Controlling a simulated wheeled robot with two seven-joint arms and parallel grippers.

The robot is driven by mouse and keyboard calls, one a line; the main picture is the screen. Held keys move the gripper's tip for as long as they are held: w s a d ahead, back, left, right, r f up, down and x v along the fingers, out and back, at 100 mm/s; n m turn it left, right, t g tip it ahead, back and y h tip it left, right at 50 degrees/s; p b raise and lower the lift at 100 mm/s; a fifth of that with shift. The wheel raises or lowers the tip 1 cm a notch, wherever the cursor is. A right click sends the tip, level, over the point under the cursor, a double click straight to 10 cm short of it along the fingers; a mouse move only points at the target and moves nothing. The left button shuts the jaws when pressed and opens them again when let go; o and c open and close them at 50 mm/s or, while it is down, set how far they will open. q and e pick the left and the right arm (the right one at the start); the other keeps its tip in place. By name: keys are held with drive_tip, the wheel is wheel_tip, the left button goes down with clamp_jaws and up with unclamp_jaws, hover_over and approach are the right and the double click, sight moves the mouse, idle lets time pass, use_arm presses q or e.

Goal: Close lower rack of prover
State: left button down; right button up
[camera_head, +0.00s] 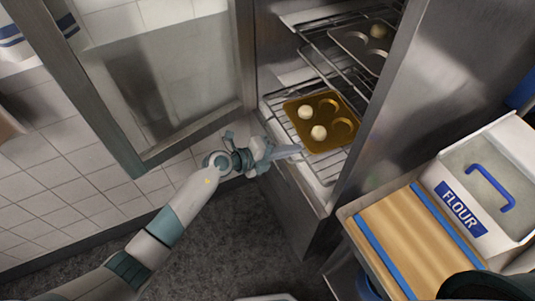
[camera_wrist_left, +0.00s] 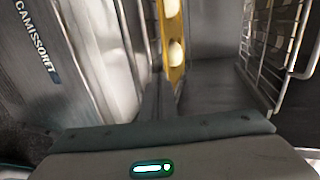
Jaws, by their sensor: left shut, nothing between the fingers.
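The prover (camera_head: 378,150) is a steel cabinet. Its lower rack (camera_head: 279,112) is a wire shelf near the front opening; I cannot tell exactly how far out it sits. A gold muffin tray (camera_head: 318,140) with dough balls lies on this rack. The tray also shows edge-on in the left wrist view (camera_wrist_left: 174,25). My left gripper (camera_head: 292,150) is shut and empty, at the front left of the lower rack, close to its front edge. I cannot tell whether it touches the rack. My right gripper is not in view.
The prover's glass door (camera_head: 190,75) stands open on the left, beside my left arm. An upper rack (camera_head: 335,62) holds a dark tray (camera_head: 362,40) with dough. A flour bin (camera_head: 480,190) and a wooden board (camera_head: 415,240) are at the right. Dark floor (camera_head: 225,235) shows below.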

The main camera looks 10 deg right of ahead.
sight(316, 139)
use_arm(q)
drive_tip(key=w+d, duration=0.1)
drive_tip(key=d, duration=0.2)
drive_tip(key=w+d, duration=0.1)
drive_tip(key=d, duration=0.2)
drive_tip(key=w+d, duration=0.1)
drive_tip(key=d, duration=0.1)
drive_tip(key=shift+w+d, duration=0.1)
drive_tip(key=shift+d, duration=0.3)
drive_tip(key=shift+w+d, duration=0.25)
drive_tip(key=shift+d, duration=0.4)
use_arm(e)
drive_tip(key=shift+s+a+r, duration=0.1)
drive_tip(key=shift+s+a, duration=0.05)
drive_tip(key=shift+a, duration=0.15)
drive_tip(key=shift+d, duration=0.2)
